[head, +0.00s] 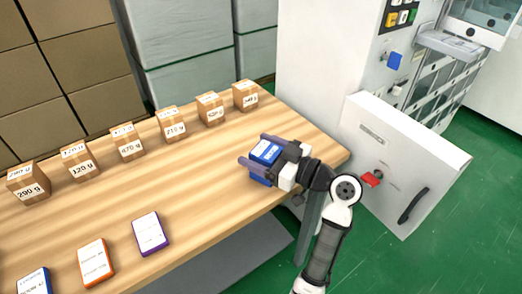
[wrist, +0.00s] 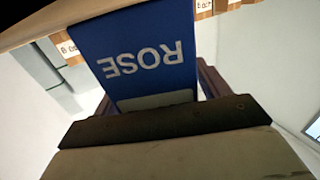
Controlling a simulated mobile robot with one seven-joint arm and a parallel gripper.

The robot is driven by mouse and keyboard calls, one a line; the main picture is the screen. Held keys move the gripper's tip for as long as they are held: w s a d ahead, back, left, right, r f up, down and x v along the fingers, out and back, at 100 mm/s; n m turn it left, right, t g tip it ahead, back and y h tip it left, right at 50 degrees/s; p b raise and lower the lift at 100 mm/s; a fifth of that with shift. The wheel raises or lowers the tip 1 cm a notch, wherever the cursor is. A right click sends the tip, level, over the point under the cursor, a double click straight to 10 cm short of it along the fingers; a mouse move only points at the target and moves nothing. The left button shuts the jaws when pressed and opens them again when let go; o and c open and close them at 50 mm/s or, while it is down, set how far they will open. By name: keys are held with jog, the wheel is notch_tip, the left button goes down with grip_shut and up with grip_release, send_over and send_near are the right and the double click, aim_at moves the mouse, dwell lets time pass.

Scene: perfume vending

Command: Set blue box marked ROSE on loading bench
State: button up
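The blue box marked ROSE (wrist: 143,58) fills the middle of the wrist view, its white lettering upside down there. In the head view the blue box (head: 265,153) sits between the fingers of my gripper (head: 258,152), over the right end of the wooden bench (head: 205,182). The fingers lie along both sides of the box. My gripper is shut on it. I cannot tell whether the box touches the bench top or is held just above it.
Several brown cartons with gram labels, such as the 290 g carton (head: 29,188), line the back of the bench. A purple-edged box (head: 150,233), an orange box (head: 95,262) and another blue box (head: 33,283) lie front left. A white machine (head: 405,165) stands right of the bench.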

jog(key=shift+d+r, duration=0.1)
jog(key=shift+r, duration=0.2)
jog(key=b+v, duration=0.2)
jog(key=v, duration=0.9)
jog(key=shift+s+d, duration=0.3)
jog(key=shift+s, duration=0.05)
jog(key=shift+f, duration=0.1)
